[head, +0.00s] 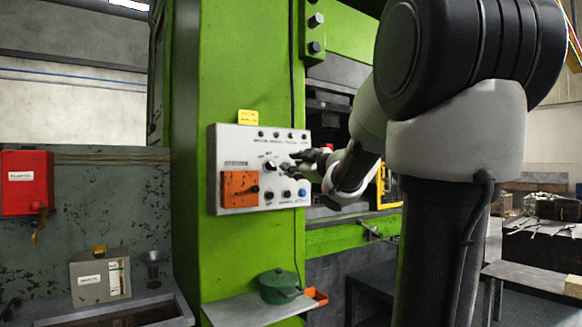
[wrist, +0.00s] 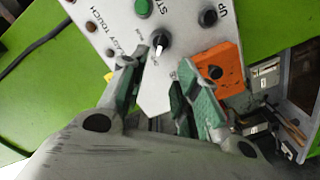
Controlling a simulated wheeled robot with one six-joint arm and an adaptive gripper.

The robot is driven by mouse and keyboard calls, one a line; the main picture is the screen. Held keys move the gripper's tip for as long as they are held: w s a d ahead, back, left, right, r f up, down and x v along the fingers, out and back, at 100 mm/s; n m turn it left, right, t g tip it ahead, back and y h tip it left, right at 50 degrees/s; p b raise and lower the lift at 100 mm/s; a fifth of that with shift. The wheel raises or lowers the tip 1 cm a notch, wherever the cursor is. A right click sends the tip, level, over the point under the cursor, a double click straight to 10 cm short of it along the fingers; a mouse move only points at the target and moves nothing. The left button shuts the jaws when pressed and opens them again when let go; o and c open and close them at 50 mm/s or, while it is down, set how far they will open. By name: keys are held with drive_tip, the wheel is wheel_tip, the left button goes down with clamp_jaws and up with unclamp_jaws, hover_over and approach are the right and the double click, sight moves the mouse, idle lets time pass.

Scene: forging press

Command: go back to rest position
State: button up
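My gripper (head: 299,160) is in front of the white control panel (head: 240,142) on the green press column. In the wrist view my gripper (wrist: 160,80) has its two green-padded fingers apart, with nothing between the pads. A black rotary knob with a white pointer (wrist: 160,40) shows just beyond the fingertips, roughly in line with the gap. The knob also shows in the head view (head: 269,165), left of the fingertips. I cannot tell whether a finger touches the panel. My arm covers part of the press at the right.
An orange switch box (head: 240,189) juts from the panel's lower left. A shelf with a green pot (head: 279,286) is below. A red box (head: 27,182) and a grey box (head: 100,278) are at the left. A workbench with tools (head: 540,222) is at the right.

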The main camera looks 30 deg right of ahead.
drive_tip(key=shift+d+f, duration=0.1)
idle(0.3)
drive_tip(key=s+d+f+m+g+h, duration=0.7)
drive_tip(key=d+f, duration=0.3)
drive_tip(key=f, duration=0.3)
drive_tip(key=s+a+f+m+g+y, duration=0.2)
drive_tip(key=s+a+f+m+g, duration=0.2)
drive_tip(key=s+f, duration=0.5)
drive_tip(key=s+a+f+n+g+y, duration=0.1)
drive_tip(key=s+a+f+g+y, duration=0.1)
drive_tip(key=s+a, duration=1)
drive_tip(key=a+f+y, duration=0.1)
drive_tip(key=a+y, duration=0.1)
drive_tip(key=a, duration=0.2)
drive_tip(key=shift+s+a+f+g, duration=0.2)
drive_tip(key=shift+s+f+g, duration=0.05)
drive_tip(key=shift+s+g, duration=0.1)
